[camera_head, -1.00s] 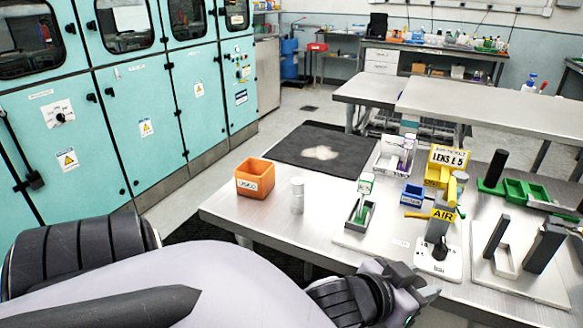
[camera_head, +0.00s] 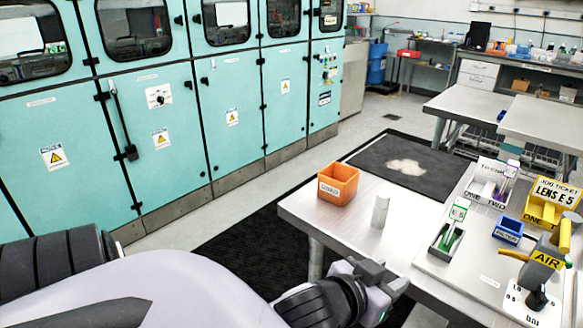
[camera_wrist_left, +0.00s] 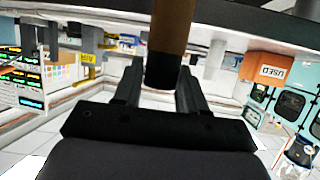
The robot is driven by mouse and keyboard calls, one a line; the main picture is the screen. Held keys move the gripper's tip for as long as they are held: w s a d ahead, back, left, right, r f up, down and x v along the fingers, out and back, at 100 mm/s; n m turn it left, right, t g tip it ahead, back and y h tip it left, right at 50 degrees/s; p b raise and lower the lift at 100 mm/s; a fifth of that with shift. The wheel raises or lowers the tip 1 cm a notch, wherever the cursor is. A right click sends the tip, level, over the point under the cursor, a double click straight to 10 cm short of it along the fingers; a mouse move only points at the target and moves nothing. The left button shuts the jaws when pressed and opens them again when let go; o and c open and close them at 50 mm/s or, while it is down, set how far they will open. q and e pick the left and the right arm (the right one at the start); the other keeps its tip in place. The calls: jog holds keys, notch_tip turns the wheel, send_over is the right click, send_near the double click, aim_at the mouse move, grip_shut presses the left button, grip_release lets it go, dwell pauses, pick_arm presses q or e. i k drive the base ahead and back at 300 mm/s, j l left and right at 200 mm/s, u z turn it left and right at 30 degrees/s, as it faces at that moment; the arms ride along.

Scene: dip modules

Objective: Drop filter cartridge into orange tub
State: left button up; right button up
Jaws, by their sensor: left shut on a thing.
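The orange tub (camera_head: 338,187) stands at the left end of the metal table and has a white label on its front. In the left wrist view the tub (camera_wrist_left: 264,66) appears at the upper right, labelled USED. My left gripper (camera_head: 369,273) is at the table's near edge, to the right of the tub and nearer to me. In the wrist view its fingers (camera_wrist_left: 160,84) are around a brown cylinder with a black end, apparently the filter cartridge (camera_wrist_left: 166,38). The head view does not clearly show the cartridge. My right gripper is out of view.
A pale upright cylinder (camera_head: 380,211) stands just right of the tub. Farther right are a grey tray (camera_head: 446,240) with green items, a blue bin (camera_head: 508,231), a yellow job-ticket holder (camera_head: 548,205) and a yellow AIR-labelled device (camera_head: 546,259). Bare tabletop (camera_head: 340,225) lies before the tub.

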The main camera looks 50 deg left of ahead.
aim_at(330, 192)
jog(key=u, duration=1.1)
jog(key=i+u, duration=0.2)
jog(key=i, duration=0.7)
